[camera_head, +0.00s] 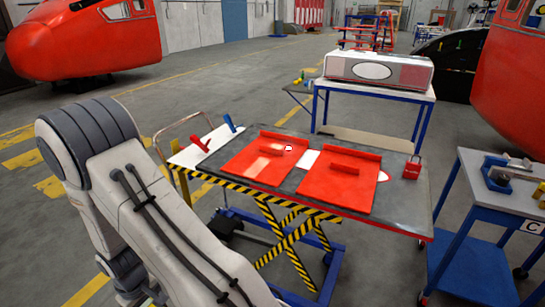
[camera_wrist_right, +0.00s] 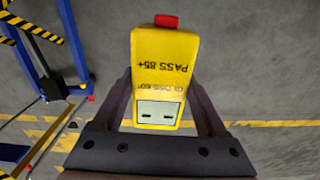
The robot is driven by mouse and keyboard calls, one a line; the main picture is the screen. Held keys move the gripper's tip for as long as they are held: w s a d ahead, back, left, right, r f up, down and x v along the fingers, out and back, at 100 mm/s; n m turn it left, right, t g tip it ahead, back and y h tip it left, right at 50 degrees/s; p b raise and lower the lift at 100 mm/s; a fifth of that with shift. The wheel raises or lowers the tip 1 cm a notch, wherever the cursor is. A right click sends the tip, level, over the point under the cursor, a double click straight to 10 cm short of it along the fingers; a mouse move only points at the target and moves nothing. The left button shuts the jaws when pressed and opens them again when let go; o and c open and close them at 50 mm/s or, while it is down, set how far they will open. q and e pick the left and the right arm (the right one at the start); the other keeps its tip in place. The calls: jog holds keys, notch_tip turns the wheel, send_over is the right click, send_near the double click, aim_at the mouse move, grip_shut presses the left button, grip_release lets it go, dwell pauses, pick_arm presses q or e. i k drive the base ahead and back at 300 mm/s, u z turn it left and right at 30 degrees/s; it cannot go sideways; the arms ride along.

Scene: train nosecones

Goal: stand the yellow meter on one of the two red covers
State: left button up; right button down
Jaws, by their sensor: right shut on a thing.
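The yellow meter (camera_wrist_right: 162,65) shows in the right wrist view, with a red tip, printed text that reads upside down, and a small pale display. My right gripper (camera_wrist_right: 162,105) is shut on it, one finger along each side, and holds it above the grey floor. The two red covers lie on the lift table in the head view: the left cover (camera_head: 245,168) and the right cover (camera_head: 340,193), each with a raised bar and a back lip. The meter and right gripper are outside the head view. My left arm fills the lower left there, its gripper out of sight.
The lift table (camera_head: 407,202) also carries a red clamp (camera_head: 201,142), a blue clamp (camera_head: 230,123) and a small red block (camera_head: 412,168). A blue cart (camera_head: 470,265) stands at right. A workbench (camera_head: 345,91) stands behind. Wrist view shows blue table framing (camera_wrist_right: 70,40) at left.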

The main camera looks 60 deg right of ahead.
aim_at(257, 166)
jog(key=k, duration=0.1)
jog(key=z, duration=0.9)
